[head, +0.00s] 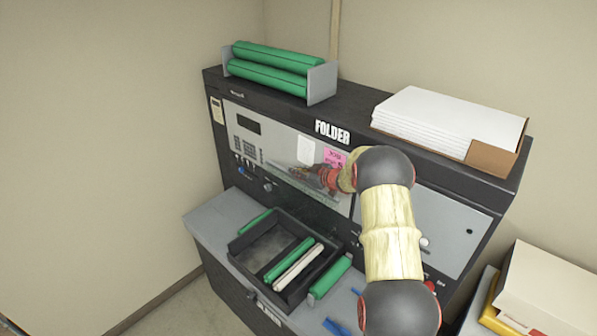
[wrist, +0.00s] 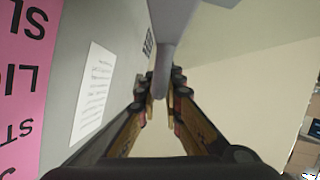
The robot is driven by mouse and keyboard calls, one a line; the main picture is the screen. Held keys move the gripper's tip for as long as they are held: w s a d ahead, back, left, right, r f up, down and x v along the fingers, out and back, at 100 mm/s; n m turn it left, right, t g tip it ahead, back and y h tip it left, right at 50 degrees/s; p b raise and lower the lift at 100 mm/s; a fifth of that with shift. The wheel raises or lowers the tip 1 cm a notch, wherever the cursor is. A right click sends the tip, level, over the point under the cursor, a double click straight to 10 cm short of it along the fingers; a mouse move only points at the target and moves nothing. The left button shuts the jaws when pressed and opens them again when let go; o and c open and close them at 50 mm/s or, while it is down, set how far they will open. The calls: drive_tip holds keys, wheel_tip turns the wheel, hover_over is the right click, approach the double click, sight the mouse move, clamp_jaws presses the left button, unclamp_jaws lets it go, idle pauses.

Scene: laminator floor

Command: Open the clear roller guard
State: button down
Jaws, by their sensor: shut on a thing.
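The black machine marked FOLDER (head: 332,131) stands against the wall in the head view. The clear roller guard (head: 312,209) is a faint see-through sheet low on its front, hard to make out against the dark opening. My gripper (head: 285,170) is at the front panel, just above that sheet. In the wrist view, a grey bar (wrist: 172,35), seemingly the guard's handle, comes down between the fingers of my gripper (wrist: 162,105), which is shut on it. The guard's lower edge and hinge cannot be told apart here.
A black tray (head: 240,258) with green and white rollers lies on the ledge below; a loose green roller (head: 330,277) is beside it. Green rollers in a bracket (head: 322,82) and a paper stack (head: 450,120) sit on top. A pink note (head: 334,157) is near my wrist.

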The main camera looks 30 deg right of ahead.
drive_tip(key=shift+f, duration=0.1)
drive_tip(key=c, duration=2.1)
unclamp_jaws()
drive_tip(key=shift+s, duration=0.1)
drive_tip(key=shift+o, duration=0.9)
drive_tip(key=shift+a+f, duration=0.1)
drive_tip(key=v, duration=1.2)
